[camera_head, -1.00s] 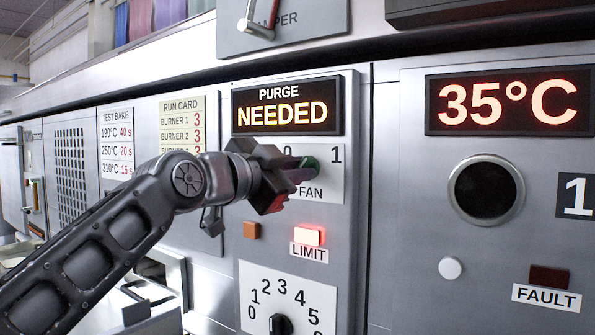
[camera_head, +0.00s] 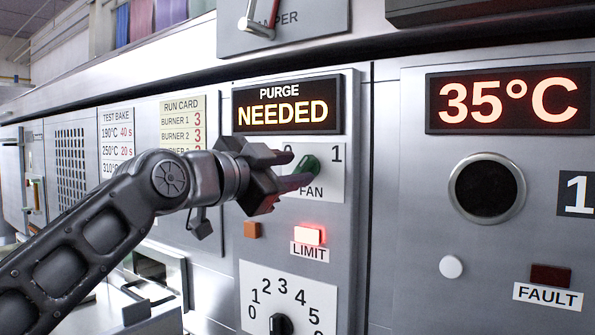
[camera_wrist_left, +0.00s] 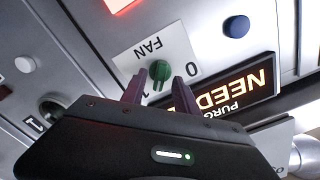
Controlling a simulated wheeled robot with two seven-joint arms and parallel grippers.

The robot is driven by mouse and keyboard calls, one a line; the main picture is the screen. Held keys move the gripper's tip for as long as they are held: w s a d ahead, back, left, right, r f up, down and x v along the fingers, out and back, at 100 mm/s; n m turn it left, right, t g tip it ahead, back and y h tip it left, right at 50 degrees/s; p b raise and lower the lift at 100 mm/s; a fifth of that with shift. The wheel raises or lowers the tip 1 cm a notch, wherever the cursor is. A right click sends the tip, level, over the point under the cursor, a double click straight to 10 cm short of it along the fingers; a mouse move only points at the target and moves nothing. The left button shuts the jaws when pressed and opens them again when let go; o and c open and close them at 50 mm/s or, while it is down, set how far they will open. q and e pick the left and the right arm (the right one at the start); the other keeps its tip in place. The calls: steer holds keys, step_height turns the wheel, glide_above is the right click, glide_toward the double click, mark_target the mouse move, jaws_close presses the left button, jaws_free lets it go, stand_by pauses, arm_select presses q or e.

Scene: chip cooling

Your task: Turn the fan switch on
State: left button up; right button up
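The fan switch is a green knob (camera_head: 309,166) on a white plate (camera_head: 332,187) marked 0, 1 and FAN, below the PURGE NEEDED display. I cannot tell surely which mark the knob points to. My left gripper (camera_head: 294,170) is open, its fingertips just left of the knob and pointing at it. In the left wrist view the knob (camera_wrist_left: 160,71) shows just beyond the gap between the spread fingers (camera_wrist_left: 160,84). I cannot tell if they touch it. My right gripper is in neither view.
A numbered dial (camera_head: 281,324) is lower down. A damper lever (camera_head: 258,27) is above. The display reads NEEDED (camera_head: 284,115); another reads 35°C (camera_head: 508,101).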

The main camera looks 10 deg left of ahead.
arm_select(q)
steer(key=v, duration=0.5)
steer(key=shift+s+b, duration=0.25)
steer(key=shift+b, duration=0.05)
steer(key=shift+a, duration=0.1)
